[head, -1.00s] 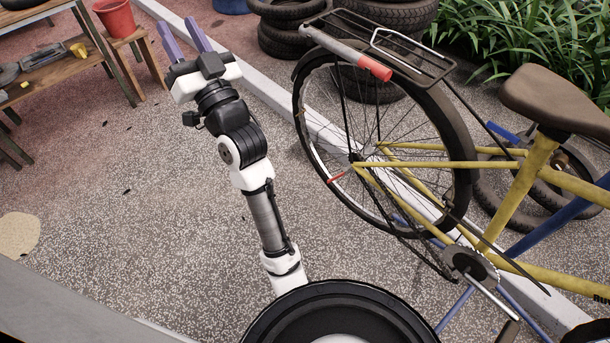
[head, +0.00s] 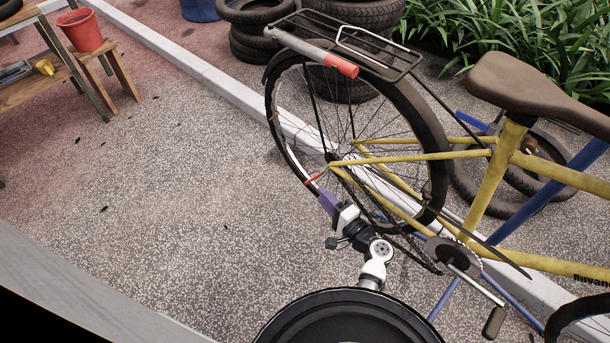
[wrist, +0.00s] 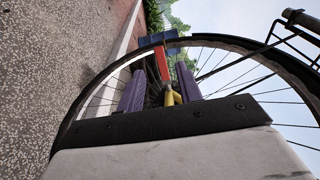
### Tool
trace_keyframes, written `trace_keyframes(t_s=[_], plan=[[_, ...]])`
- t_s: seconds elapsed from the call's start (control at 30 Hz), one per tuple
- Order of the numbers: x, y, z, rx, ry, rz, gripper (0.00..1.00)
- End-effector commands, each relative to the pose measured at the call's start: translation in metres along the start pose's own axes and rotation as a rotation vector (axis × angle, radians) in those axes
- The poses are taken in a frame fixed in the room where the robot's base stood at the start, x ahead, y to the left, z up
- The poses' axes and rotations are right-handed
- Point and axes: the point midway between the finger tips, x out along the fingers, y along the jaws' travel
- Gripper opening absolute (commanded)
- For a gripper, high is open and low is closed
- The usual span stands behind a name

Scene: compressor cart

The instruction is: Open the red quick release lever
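The red quick release lever (head: 316,176) sits at the rear wheel hub of the yellow bicycle (head: 420,159), pointing down and to the left in the head view. My gripper (head: 327,195) is just below the lever in that view. In the wrist view, the two purple fingers of my gripper (wrist: 160,72) are apart. The red lever (wrist: 161,62) shows between them, with the yellow frame end (wrist: 173,94) below it. The fingers look clear of the lever, but I cannot tell the exact distance. The hub is partly hidden behind the fingers.
The spoked rear wheel (head: 433,110) and the rack (head: 345,45) stand close to my arm. A white kerb (head: 190,70) runs behind the wheel. Stacked tyres (head: 355,15) stand beyond. A red bucket (head: 80,30) sits on a wooden stool at left. The paving at left is clear.

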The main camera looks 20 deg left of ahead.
Motion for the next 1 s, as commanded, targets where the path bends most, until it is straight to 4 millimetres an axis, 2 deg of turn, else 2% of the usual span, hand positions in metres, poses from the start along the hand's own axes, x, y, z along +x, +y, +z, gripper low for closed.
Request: trace_keyframes(t_s=[0.03,0.2,0.43,0.6,0.87,1.0], plan=[[0.013,-0.004,0.001,-0.001,-0.004,-0.001,0.35],[0.05,-0.004,0.0,-0.002,-0.003,0.0,0.35],[0.084,-0.003,0.0,-0.003,-0.001,0.0,0.35],[0.094,-0.001,0.0,-0.004,-0.001,0.001,0.35],[0.095,-0.001,0.0,-0.004,0.0,0.001,0.35],[0.095,-0.001,0.0,-0.004,0.0,0.001,0.2]])
